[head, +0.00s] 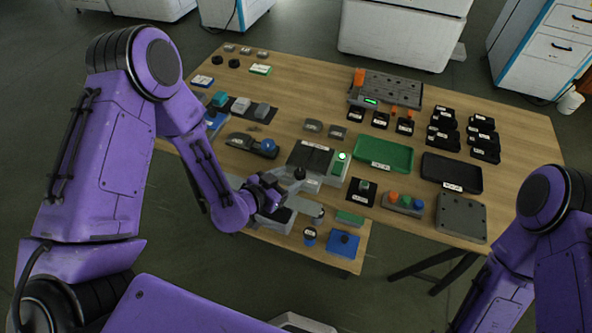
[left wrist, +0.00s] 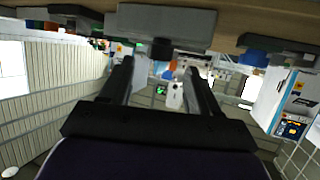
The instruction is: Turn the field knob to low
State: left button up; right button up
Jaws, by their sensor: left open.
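In the left wrist view, upside down, the knob (left wrist: 162,48) shows beyond and between the open fingertips (left wrist: 158,70), with nothing held. Whether a finger touches it I cannot tell. My right gripper is out of view.
A green tray (head: 384,155) and a black tray (head: 452,173) lie right of the box. A black base with a blue knob (head: 268,146) stands to its left.

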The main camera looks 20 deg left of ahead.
aim_at(300, 175)
pick_arm(q)
jog(key=x, duration=0.4)
jog(key=c, duration=1)
jog(key=shift+c, duration=0.2)
jog(key=shift+s+n+y, duration=0.1)
jog(key=shift+n+y, duration=0.2)
jog(key=shift+y, duration=0.1)
jog(key=n+y, duration=0.2)
jog(key=y, duration=0.1)
jog(key=shift+d+n+t, duration=0.3)
jog(key=shift+t, duration=0.1)
jog(key=shift+d+n+y, duration=0.15)
jog(key=shift+n+y, duration=0.9)
jog(key=shift+y, duration=0.15)
jog(key=shift+d+n+y, duration=0.15)
jog(key=shift+n+y, duration=0.9)
jog(key=shift+y, duration=0.15)
